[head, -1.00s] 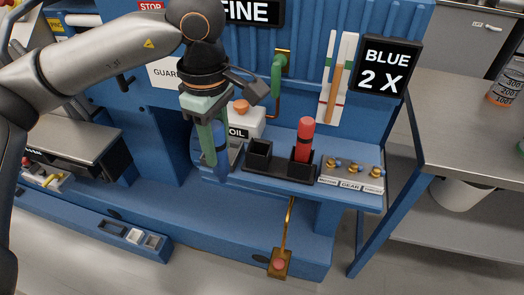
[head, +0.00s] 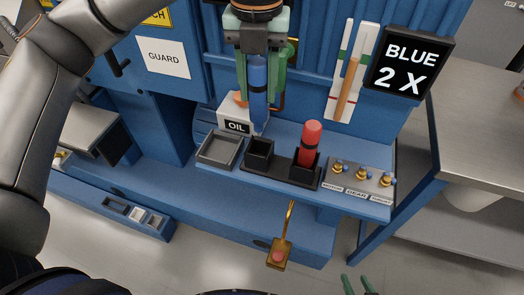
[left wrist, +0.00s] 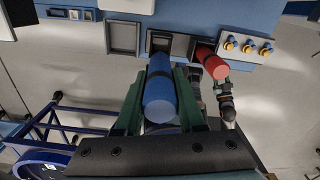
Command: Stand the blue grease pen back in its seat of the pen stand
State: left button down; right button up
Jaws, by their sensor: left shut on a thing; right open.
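My left gripper (head: 260,88) is shut on the blue grease pen (head: 258,78) and holds it roughly upright. The pen's lower end shows just above and behind the empty left seat (head: 260,150) of the black pen stand (head: 277,171). I cannot tell the exact gap. In the left wrist view the blue pen (left wrist: 159,95) lies between the green fingers and partly covers the stand. A red pen (head: 310,140) stands in the right seat. My right gripper (head: 357,285) is open and empty at the bottom edge of the head view, away from the stand.
A shallow grey tray (head: 220,150) sits left of the stand. A white OIL container (head: 236,118) stands behind. Brass fittings (head: 361,174) are at the right of the blue shelf (head: 347,199). A sign (head: 408,68) reads BLUE 2 X. A brass lever (head: 280,243) hangs in front.

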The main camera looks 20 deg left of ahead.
aim_at(259, 129)
pick_arm(q)
jog(key=shift+f+n, duration=0.2)
jog(key=shift+n, duration=0.1)
notch_tip(259, 129, down, 10)
jog(key=shift+r, duration=0.25)
jog(key=shift+f, duration=0.25)
jog(key=c, duration=0.5)
grip_release()
jog(key=shift+r, duration=0.1)
